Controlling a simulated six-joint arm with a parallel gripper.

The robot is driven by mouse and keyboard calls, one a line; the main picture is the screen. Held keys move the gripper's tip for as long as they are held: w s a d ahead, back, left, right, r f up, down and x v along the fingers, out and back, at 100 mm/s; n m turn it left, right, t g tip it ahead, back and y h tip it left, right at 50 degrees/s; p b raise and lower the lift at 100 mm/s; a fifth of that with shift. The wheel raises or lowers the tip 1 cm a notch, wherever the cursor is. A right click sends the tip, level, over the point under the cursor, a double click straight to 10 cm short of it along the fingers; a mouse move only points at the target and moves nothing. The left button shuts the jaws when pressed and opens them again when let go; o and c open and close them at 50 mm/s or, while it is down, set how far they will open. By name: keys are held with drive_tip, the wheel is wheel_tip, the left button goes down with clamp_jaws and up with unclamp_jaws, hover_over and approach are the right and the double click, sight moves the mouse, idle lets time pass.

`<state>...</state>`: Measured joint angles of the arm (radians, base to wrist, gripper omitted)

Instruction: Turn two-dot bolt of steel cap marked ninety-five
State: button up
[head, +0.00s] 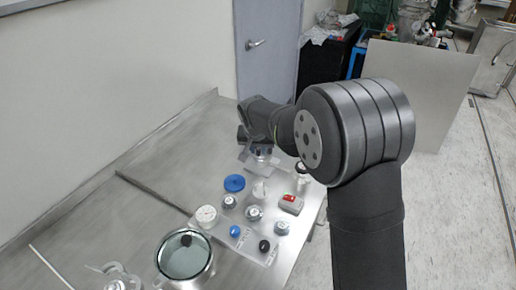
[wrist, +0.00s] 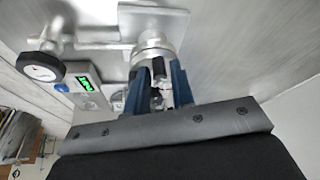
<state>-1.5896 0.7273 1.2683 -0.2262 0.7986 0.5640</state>
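In the wrist view a round steel flanged cap (wrist: 152,47) stands just beyond my gripper (wrist: 158,72). The two blue-grey fingers are apart, with small dark and metal parts showing between them. I cannot tell whether the fingers touch these parts. No ninety-five mark or two-dot bolt is readable. In the head view my gripper (head: 262,148) is at the far end of the bench fittings, pointing down and partly hidden behind my arm.
In the head view a blue disc (head: 234,183), a red-display box (head: 291,204), several knobs and a glass-lidded vessel (head: 186,256) stand nearer.

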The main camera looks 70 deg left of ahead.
clamp_jaws()
drive_tip(key=shift+m, duration=0.3)
drive_tip(key=m+t+h, duration=0.1)
drive_tip(key=m, duration=0.2)
drive_tip(key=shift+s+a+m, duration=0.1)
drive_tip(key=shift+m, duration=0.2)
drive_tip(key=m+t+h, duration=0.1)
drive_tip(key=m, duration=0.3)
drive_tip(key=shift+a+m, duration=0.1)
drive_tip(key=shift+m, duration=0.2)
drive_tip(key=shift+m+t+h, duration=0.3)
unclamp_jaws()
